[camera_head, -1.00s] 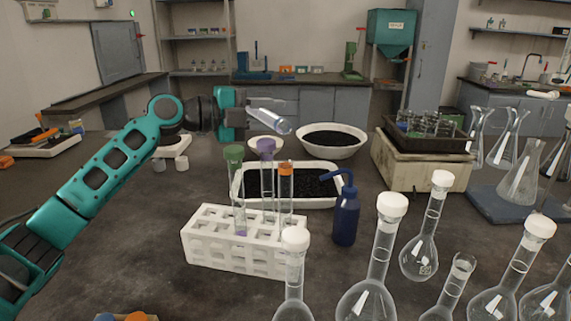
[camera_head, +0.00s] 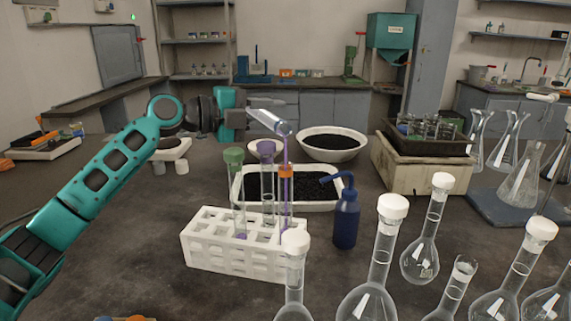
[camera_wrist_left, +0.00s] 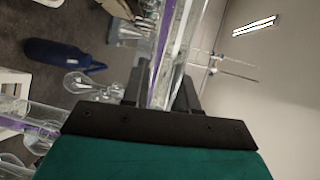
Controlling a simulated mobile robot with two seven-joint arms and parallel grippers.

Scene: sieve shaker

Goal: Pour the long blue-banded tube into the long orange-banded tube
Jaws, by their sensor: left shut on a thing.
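My left gripper (camera_head: 250,118) is shut on a long clear tube (camera_head: 270,121), which is tilted with its mouth down to the right. No blue band shows on it; the jaws hide part of it. The held tube (camera_wrist_left: 168,60) also shows between the fingers in the left wrist view, with purple liquid inside. A thin purple stream (camera_head: 285,148) runs from its mouth down to the orange-banded tube (camera_head: 286,172). That tube stands upright in the white rack (camera_head: 215,252), with purple inside. My right gripper is not in view.
A green-banded tube (camera_head: 234,156) and a purple-banded tube (camera_head: 267,150) stand in the same rack. A blue wash bottle (camera_head: 346,220) is right of it. Several flasks fill the front right. A tray of black grains (camera_head: 325,206) lies behind the rack.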

